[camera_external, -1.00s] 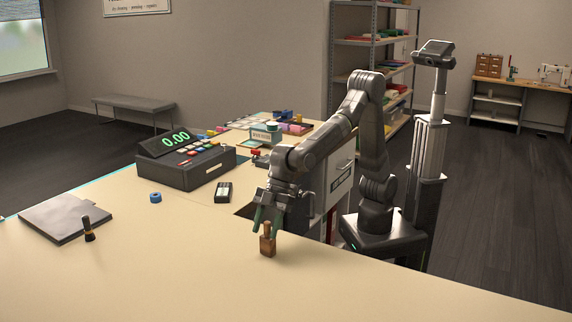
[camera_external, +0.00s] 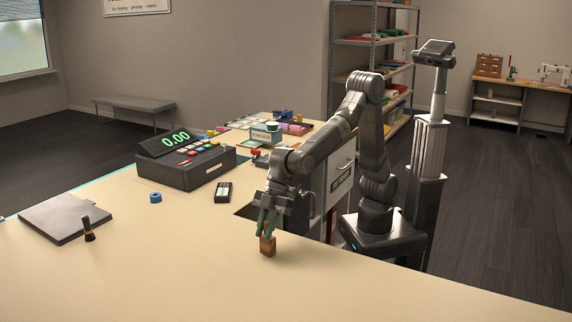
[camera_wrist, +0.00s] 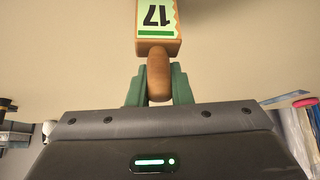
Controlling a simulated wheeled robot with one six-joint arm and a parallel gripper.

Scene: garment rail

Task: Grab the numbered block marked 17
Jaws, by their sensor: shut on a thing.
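The numbered block (camera_external: 268,247) is a brown wooden block with a knob on top. It stands upright on the counter near its right-hand edge. In the wrist view the block (camera_wrist: 158,22) shows a green label with 17, seen upside down. My gripper (camera_external: 267,228) is over the block from above, its green fingers shut on the knob. In the wrist view my gripper (camera_wrist: 158,88) has one green finger on each side of the rounded brown knob. The block's base appears to rest on the counter.
On the counter (camera_external: 180,270) stand a cash register (camera_external: 187,163), a blue tape roll (camera_external: 155,198), a small dark device (camera_external: 223,192), a grey clipboard (camera_external: 65,218) and a dark stamp-like item (camera_external: 88,229). The counter around the block is clear.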

